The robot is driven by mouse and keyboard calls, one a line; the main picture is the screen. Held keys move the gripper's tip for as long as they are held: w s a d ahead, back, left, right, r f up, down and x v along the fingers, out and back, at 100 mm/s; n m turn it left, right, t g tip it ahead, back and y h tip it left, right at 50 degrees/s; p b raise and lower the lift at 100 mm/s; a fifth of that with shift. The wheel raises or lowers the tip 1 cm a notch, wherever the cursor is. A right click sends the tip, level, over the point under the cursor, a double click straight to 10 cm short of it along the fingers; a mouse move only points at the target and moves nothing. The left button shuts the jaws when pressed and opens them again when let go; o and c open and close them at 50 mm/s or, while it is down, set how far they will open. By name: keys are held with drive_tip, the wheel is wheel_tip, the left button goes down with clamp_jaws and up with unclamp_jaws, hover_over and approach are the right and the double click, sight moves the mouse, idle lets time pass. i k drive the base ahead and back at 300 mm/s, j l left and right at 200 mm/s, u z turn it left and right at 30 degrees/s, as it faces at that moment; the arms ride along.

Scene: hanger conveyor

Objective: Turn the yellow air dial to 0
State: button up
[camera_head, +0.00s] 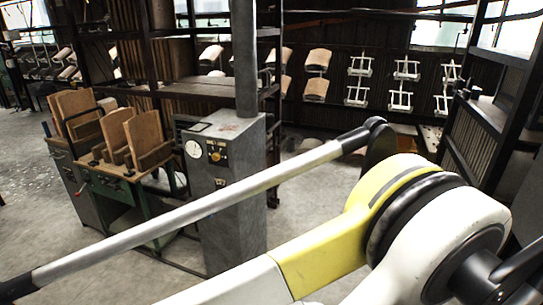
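A small yellow dial (215,157) is on the upper front face of a grey metal control cabinet (235,225), left of the picture's middle. It is too small to read its setting or marks. My arm's white and yellow links cross the foreground from the lower middle to the right. My gripper is not in view, so its state and its distance from the dial do not show.
A green workbench (112,190) with wooden boards (148,132) stands left of the cabinet. A thick vertical post (245,60) rises behind the cabinet top. Racks with hanging frames (400,100) line the back wall. Concrete floor (50,250) is open at the lower left.

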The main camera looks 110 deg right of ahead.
sight(216, 157)
drive_tip(key=z, duration=3.3)
